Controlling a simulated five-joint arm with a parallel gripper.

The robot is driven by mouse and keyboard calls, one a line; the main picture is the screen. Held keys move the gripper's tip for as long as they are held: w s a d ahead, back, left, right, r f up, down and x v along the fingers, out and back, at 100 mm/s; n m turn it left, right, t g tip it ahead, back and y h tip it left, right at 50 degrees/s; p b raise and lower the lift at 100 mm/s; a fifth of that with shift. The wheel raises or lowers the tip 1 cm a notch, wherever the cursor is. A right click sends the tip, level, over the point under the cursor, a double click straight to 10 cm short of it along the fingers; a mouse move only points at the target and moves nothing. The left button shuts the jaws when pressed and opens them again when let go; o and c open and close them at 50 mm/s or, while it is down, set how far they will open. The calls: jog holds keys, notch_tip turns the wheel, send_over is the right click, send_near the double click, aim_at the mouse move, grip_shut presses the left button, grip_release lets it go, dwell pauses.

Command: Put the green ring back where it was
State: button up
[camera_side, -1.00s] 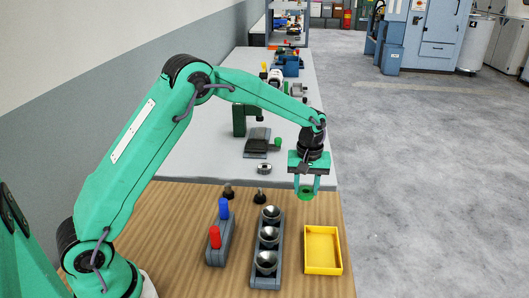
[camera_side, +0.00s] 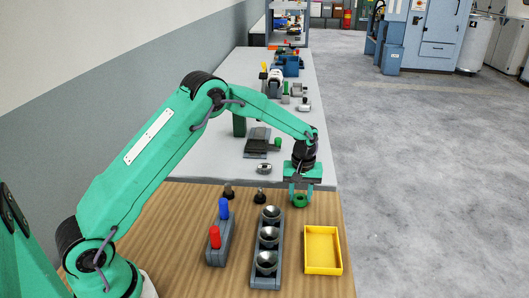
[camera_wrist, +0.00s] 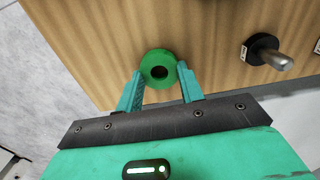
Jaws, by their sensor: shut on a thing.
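The green ring (camera_side: 300,204) is held between the fingers of my gripper (camera_side: 300,196). In the wrist view the green ring (camera_wrist: 158,55) sits at the two fingertips, with its dark hole facing the camera. My gripper is shut on it. It hangs near the far right edge of the wooden table, behind the yellow tray; I cannot tell its exact height. Two dark posts (camera_side: 229,192) (camera_side: 260,195) stand on the far part of the wooden table, left of my gripper. One shows in the wrist view as a metal pin on a black base (camera_wrist: 262,45) with a white label.
A grey block with several metal cups (camera_side: 268,213) stands in front of my gripper. A grey holder with a red and a blue peg (camera_side: 215,238) is left of it. The yellow tray (camera_side: 323,265) is at the right. A grey bench (camera_side: 215,165) with tools extends behind.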

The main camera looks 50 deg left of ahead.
jog(key=shift+f, duration=0.25)
jog(key=o, duration=1.1)
jog(key=shift+c, duration=0.2)
notch_tip(320, 180, up, 12)
jog(key=shift+r, duration=0.1)
dwell(0.5)
